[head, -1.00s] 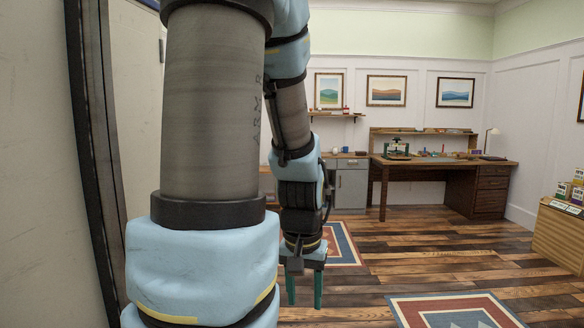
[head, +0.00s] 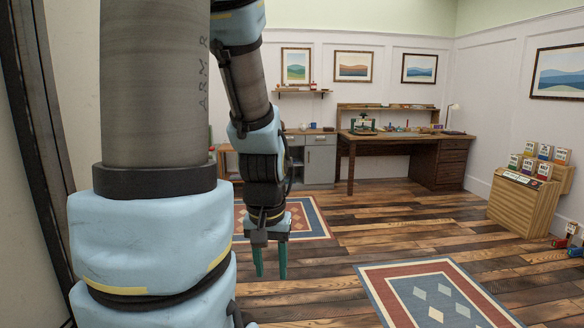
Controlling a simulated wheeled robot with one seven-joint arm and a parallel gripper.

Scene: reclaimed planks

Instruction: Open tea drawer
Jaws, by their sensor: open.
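A light wooden cabinet (head: 513,206) stands against the right wall, with several small coloured boxes (head: 530,160) on stepped shelves at its top. A small label shows near its upper front. I cannot make out a drawer handle or a drawer gap at this distance. My gripper (head: 270,262) hangs pointing down in the middle of the head view. Its two teal fingers are apart with nothing between them. It is well to the left of the cabinet and far from touching it.
A patterned rug (head: 436,297) lies on the plank floor between my gripper and the cabinet. Another rug (head: 300,222) lies behind the gripper. A desk (head: 395,146) and a grey cabinet (head: 320,162) line the back wall. Small red and blue items (head: 571,240) sit at the right wall.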

